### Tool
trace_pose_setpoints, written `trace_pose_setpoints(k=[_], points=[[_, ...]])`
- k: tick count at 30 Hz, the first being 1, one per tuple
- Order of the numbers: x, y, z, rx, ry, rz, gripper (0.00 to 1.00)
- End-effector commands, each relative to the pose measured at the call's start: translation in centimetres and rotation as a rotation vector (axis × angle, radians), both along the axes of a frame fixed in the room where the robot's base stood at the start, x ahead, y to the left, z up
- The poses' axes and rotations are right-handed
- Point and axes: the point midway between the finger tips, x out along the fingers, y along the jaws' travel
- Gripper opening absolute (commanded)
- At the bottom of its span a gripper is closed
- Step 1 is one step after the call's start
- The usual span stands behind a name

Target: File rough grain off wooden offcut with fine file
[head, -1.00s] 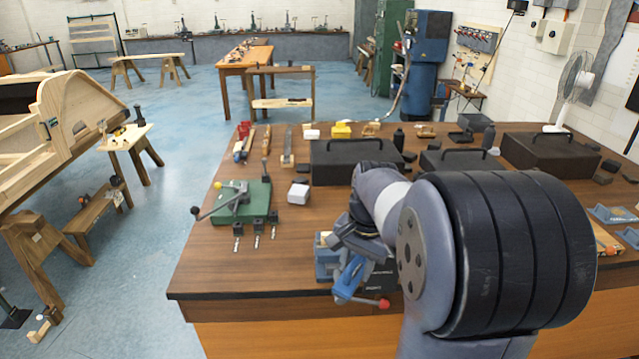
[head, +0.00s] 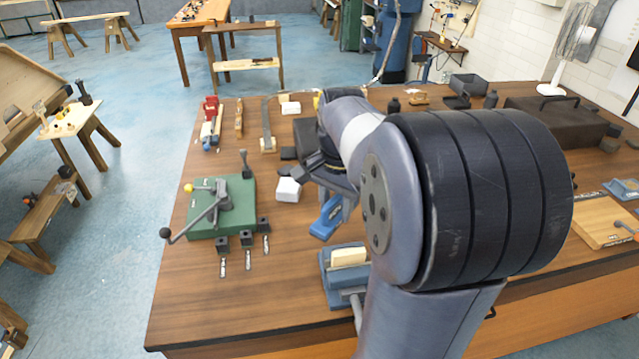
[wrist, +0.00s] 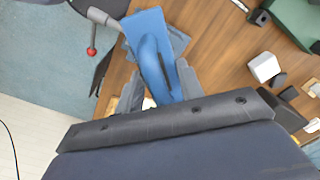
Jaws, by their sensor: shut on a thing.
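The wooden offcut (head: 348,256) is a pale block held in the blue-grey vise (head: 333,295) near the table's front edge. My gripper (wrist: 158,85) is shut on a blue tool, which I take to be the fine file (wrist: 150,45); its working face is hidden. In the head view the file (head: 327,218) hangs tilted below my wrist, apart from the offcut and beyond it. My gripper's fingers are mostly hidden there by my arm. The wrist view shows the vise handle's red knob (wrist: 92,50).
A green fixture (head: 222,205) with a lever and black clamps stands left on the wooden table (head: 290,225). A small white block (head: 288,190) lies behind the file. A dark case (head: 555,125) and a wooden board (head: 600,222) are right. Table left of the vise is clear.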

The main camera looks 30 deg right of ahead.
Motion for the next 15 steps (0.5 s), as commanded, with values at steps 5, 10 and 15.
trace_pose_setpoints(k=[5,10,15], points=[[0.0,0.0,-0.6,-0.001,0.002,0.0,0.15],[0.0,0.0,-2.2,-0.001,0.002,0.001,0.15],[0.0,0.0,-4.2,-0.001,0.0,0.001,0.15]])
